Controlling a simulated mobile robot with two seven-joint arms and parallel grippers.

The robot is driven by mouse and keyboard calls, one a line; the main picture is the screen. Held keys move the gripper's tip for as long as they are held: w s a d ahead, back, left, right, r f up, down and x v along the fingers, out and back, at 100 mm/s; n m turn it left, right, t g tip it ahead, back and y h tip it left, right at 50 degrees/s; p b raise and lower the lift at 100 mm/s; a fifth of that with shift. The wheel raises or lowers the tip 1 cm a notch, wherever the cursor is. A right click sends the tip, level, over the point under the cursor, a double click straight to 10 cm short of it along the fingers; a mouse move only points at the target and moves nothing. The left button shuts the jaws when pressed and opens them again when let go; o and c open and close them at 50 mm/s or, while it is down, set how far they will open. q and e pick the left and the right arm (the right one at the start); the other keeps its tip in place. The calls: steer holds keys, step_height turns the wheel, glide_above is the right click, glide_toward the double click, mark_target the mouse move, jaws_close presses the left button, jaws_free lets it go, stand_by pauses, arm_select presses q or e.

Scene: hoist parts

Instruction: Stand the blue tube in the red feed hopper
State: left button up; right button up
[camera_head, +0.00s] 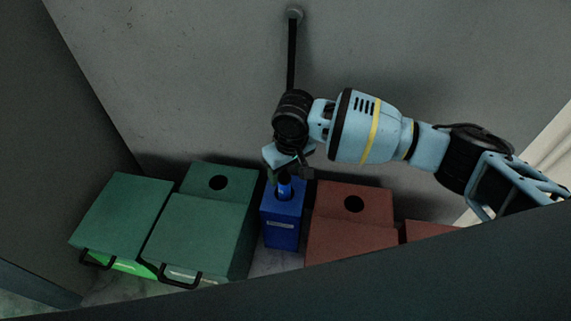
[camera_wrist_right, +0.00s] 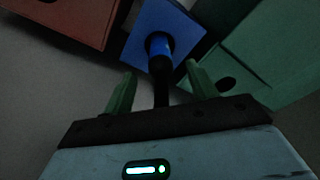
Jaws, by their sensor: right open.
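The blue tube (camera_head: 284,189) stands in the round opening of a blue box (camera_head: 281,231). In the right wrist view, the tube (camera_wrist_right: 160,46) has a black section running toward my palm. My right gripper (camera_head: 289,172) is above the blue box. Its green fingers (camera_wrist_right: 160,71) are open, one on each side of the black section; I cannot tell if they touch it. The red feed hopper (camera_head: 374,202), with a dark round hole on top, stands just right of the blue box. Its hole shows no tube. My left gripper is not in view.
Green boxes with black handles stand left of the blue box; the rear one (camera_head: 234,191) has a round hole. A grey wall (camera_head: 210,80) rises behind, with a knob (camera_head: 294,13) and a black rod running down behind my wrist. A dark edge (camera_head: 380,270) crosses the foreground.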

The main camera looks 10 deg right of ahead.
mark_target(285, 186)
steer(key=shift+f, duration=0.5)
steer(key=f, duration=0.5)
steer(key=shift+w+a+f+b, duration=0.15)
steer(key=shift+w+f+b, duration=0.15)
steer(key=shift+f+b, duration=0.1)
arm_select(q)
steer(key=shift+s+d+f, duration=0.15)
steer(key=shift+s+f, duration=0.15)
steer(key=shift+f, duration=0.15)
arm_select(e)
steer(key=shift+w+f, duration=0.15)
steer(key=shift+f, duration=0.3)
steer(key=shift+c, duration=0.5)
